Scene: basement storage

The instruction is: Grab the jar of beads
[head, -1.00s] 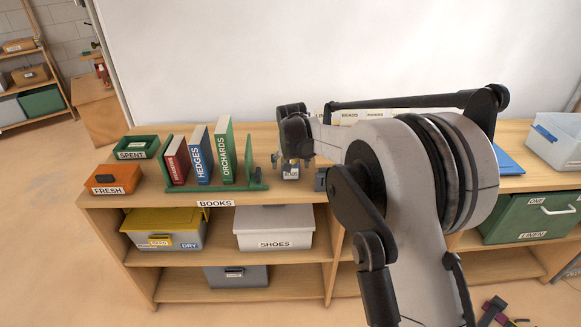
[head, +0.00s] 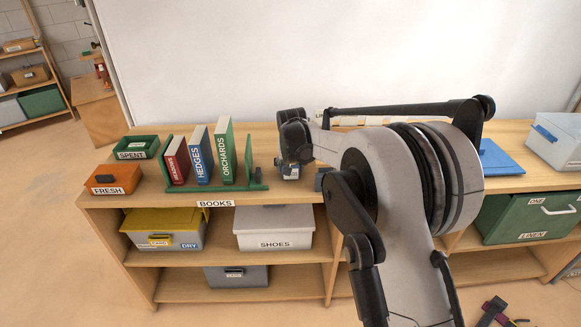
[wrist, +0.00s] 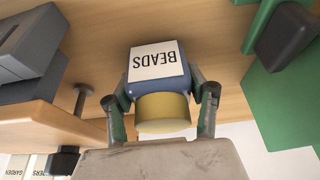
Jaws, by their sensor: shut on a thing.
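The jar of beads (wrist: 160,62) has a blue body, a yellow lid and a white label reading BEADS. In the wrist view it sits between the two fingers of my gripper (wrist: 160,100), one finger pressed on each side near the lid. In the head view the jar (head: 290,174) shows just below my gripper (head: 290,165), on the shelf top right of the green book rack. My gripper is shut on the jar. The gripper hides most of the jar in the head view, and I cannot tell whether it touches the shelf.
The green book rack (head: 258,187) with red, blue and green books stands close on the left. An orange FRESH bin (head: 113,179) and a green SPENT bin (head: 136,147) stand farther left. A grey block (wrist: 25,45) lies near the jar's other side. My arm hides the shelf's middle.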

